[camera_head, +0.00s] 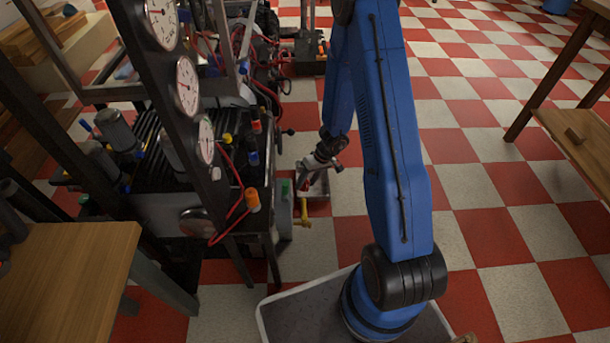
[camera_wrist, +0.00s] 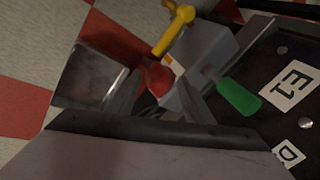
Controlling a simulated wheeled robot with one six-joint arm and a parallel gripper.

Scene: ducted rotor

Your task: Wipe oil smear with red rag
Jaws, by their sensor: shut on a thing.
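My gripper (camera_head: 312,166) reaches down beside the dark machine rig at mid-picture in the head view. In the wrist view, its grey fingers (camera_wrist: 155,98) are shut on a small bunched red thing, which looks like the red rag (camera_wrist: 157,77). Only a small part of the rag shows between the fingertips; the rest is hidden. A yellow-handled or T-shaped yellow fitting (camera_wrist: 173,29) is just beyond the rag; I cannot tell if they touch. It stands low by the rig in the head view (camera_head: 304,213). I cannot make out an oil smear.
A grey metal tray (camera_wrist: 88,77) lies left of the fingers. The gauge post (camera_head: 186,85) and red hoses crowd the left. Checkered floor (camera_head: 485,190) is clear at right.

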